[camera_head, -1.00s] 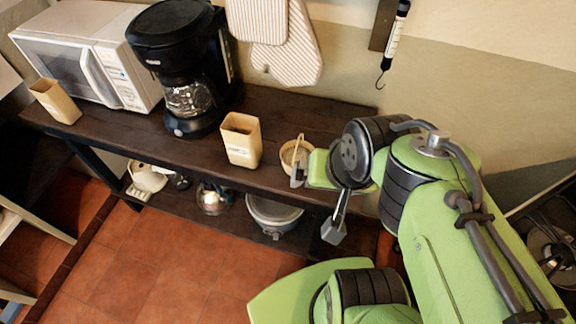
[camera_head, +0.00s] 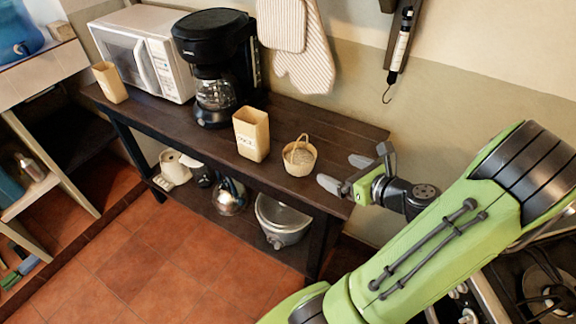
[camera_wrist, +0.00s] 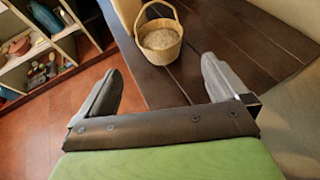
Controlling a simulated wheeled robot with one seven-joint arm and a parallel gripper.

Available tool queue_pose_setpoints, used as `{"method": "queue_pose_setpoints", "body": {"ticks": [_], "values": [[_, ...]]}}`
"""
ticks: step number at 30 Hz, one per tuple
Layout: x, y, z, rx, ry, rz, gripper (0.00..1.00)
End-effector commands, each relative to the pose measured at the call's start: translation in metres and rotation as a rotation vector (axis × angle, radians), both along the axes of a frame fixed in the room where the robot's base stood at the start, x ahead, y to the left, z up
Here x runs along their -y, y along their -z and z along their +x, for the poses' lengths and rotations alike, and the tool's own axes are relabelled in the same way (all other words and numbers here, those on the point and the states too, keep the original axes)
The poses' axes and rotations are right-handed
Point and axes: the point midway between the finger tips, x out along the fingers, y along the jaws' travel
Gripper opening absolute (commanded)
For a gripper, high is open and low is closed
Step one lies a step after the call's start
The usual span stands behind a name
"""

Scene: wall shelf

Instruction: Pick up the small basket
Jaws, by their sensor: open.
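The small basket (camera_head: 299,158) is a light woven basket with an upright hoop handle. It stands upright on the dark wooden shelf top (camera_head: 335,130), near its right end. My gripper (camera_head: 344,172) is open and empty, just to the right of the basket and apart from it. In the wrist view the basket (camera_wrist: 159,42) stands beyond the fingertips, a little left of the middle between them, and its inside looks pale and textured. My open gripper (camera_wrist: 162,77) shows both fingers there with nothing between them.
A tan container (camera_head: 251,134) stands close left of the basket. A coffee maker (camera_head: 215,65), a white microwave (camera_head: 148,52) and another tan container (camera_head: 110,82) are farther left. Oven mitts (camera_head: 303,50) hang behind. The lower shelf holds a grey pot (camera_head: 283,218). The shelf top's right end is clear.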

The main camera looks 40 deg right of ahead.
Motion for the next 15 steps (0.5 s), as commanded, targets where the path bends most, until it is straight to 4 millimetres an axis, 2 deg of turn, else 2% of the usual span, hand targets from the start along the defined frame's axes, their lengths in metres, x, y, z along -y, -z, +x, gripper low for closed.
{"method": "queue_pose_setpoints", "body": {"ticks": [3, 9, 15], "values": [[-0.001, 0.016, 0.03, 0.0, -0.013, -0.002, 1.0], [0.001, 0.033, 0.073, -0.003, -0.012, -0.003, 1.0], [0.002, 0.042, 0.096, -0.003, -0.011, -0.004, 1.0]]}}
